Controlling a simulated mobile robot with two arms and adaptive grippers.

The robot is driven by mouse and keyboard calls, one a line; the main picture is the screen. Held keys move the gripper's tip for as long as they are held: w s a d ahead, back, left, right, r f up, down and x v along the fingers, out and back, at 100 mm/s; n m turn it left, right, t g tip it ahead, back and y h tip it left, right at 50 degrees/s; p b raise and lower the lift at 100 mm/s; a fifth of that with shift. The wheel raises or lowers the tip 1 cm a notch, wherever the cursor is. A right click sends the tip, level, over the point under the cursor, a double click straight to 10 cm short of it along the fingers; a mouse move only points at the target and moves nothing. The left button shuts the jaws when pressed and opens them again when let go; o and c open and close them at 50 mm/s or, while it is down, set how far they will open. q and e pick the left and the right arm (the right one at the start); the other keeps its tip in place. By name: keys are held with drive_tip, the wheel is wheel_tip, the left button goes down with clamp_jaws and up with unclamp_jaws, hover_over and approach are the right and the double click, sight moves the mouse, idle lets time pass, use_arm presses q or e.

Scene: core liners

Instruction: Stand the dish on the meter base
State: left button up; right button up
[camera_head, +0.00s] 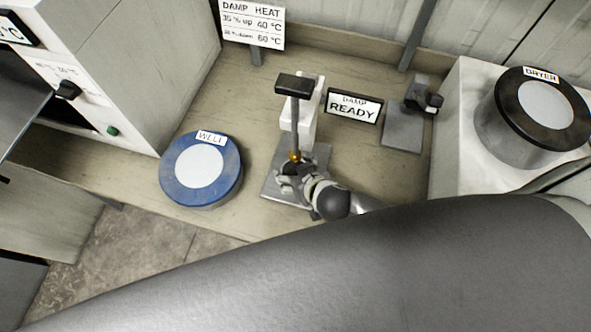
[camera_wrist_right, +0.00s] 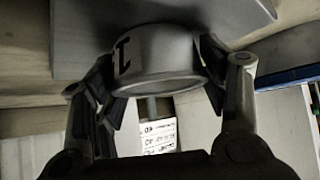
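The dish (camera_wrist_right: 158,62) is a small round metal cup with a black mark on its side, seen in the right wrist view. My right gripper (camera_wrist_right: 160,88) has a finger on each side of it and is shut on it. In the head view my right gripper (camera_head: 294,176) is over the front of the meter base (camera_head: 322,160), a grey plate with a white post behind. The base also shows in the wrist view (camera_wrist_right: 75,40), close against the dish. Whether the dish touches it I cannot tell. In the head view the gripper mostly hides the dish. My left gripper is not in view.
A blue-rimmed round lid (camera_head: 172,185) labelled WELL is on the left. A READY sign (camera_head: 353,107) and a grey stand (camera_head: 403,130) are on the right. A black-rimmed DRYER (camera_head: 510,108) is farther right. An oven-like cabinet (camera_head: 150,60) stands at left.

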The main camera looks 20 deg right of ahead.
drive_tip(key=o, duration=0.3)
drive_tip(key=v, duration=1.2)
drive_tip(key=shift+r+b, duration=0.15)
drive_tip(key=shift+b, duration=0.25)
